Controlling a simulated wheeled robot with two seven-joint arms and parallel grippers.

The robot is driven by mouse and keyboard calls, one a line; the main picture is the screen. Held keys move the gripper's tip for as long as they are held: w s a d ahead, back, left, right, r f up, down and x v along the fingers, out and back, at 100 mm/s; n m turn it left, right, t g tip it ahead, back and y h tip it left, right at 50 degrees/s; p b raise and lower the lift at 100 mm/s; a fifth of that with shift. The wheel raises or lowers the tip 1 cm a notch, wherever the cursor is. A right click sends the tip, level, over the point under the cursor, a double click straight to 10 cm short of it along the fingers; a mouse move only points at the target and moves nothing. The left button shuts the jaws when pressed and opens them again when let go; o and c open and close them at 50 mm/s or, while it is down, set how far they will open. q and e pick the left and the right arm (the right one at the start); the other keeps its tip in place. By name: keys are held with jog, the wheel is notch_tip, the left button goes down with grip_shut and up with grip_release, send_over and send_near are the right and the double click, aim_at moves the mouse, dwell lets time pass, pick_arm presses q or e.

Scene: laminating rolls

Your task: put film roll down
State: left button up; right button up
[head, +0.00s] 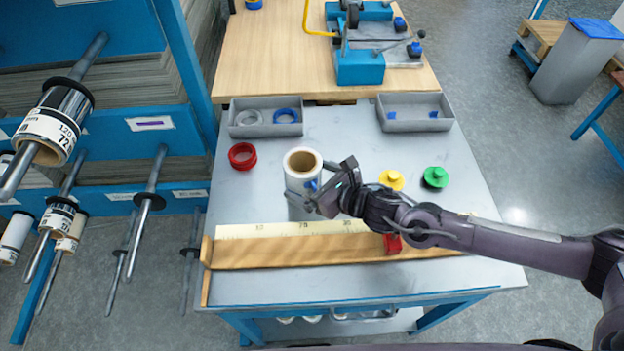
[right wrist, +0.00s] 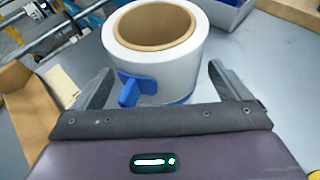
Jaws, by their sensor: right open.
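The film roll (head: 302,170) is a white, clear-wrapped cylinder with a brown cardboard core. It stands upright on the grey tabletop behind the wooden ruler strip. It also shows in the right wrist view (right wrist: 180,76), with a blue tab (right wrist: 136,86) on its near side. My right gripper (head: 322,188) comes in from the right at the roll's near side. Its fingers (right wrist: 161,85) are spread open, one to each side of the roll's lower part. Whether either finger touches the roll I cannot tell. My left gripper is not in view.
Two grey trays (head: 232,131) (head: 380,127) stand at the table's back. A red ring (head: 242,156), a yellow piece (head: 391,180) and a green piece (head: 435,178) lie around the roll. The wooden ruler strip (head: 300,251) crosses the front. A rack with rolls on rods (head: 62,120) stands at left.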

jog(key=shift+r, duration=0.2)
jog(key=v, duration=0.3)
jog(key=b+v, duration=0.1)
jog(key=v, duration=0.2)
jog(key=shift+d+f, duration=0.1)
jog(key=shift+f, duration=0.15)
jog(key=shift+s+d+r, duration=0.35)
jog(key=shift+s+r, duration=0.05)
jog(key=shift+s, duration=0.1)
